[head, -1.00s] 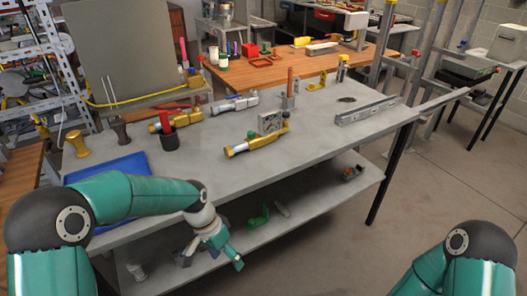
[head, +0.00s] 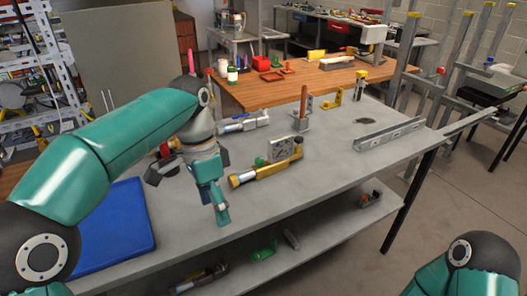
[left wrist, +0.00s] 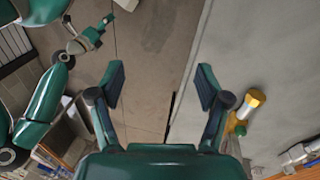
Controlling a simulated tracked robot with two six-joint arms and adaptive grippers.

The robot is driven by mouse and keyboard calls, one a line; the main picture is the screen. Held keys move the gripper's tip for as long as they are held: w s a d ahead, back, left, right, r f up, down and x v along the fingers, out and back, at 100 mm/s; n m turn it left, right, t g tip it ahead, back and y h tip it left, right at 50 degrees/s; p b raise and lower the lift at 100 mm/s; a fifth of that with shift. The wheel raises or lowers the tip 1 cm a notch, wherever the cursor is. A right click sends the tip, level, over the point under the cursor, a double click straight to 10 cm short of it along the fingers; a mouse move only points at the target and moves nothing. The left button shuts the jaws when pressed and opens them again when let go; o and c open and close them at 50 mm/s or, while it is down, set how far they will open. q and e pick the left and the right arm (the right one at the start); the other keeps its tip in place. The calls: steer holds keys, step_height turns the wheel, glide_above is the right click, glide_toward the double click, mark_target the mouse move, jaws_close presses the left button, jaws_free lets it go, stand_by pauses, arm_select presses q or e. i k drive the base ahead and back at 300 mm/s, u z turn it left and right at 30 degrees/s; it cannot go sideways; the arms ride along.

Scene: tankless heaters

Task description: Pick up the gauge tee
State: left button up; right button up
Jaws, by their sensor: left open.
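The gauge tee (head: 265,170) is a brass-coloured fitting with a square grey gauge on it. It lies on the grey workbench near the middle of the head view. Its brass end (left wrist: 250,100) shows in the left wrist view, to the right of my fingers. My left gripper (head: 190,187) is open and empty, above the bench and left of the tee, apart from it. Its two spread fingers (left wrist: 162,84) show in the left wrist view. A small teal gripper (left wrist: 92,38), seemingly my right one, shows at the upper left there; its jaws are too small to judge.
A blue tray (head: 115,232) is at the bench's left. A silver fitting (head: 243,122), a post with a red-brown handle (head: 303,103) and a grey channel (head: 388,134) stand behind or right of the tee. A lower shelf (head: 325,232) holds several small parts.

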mark_target(280, 153)
steer(key=i, duration=1.05)
steer(key=z, duration=0.1)
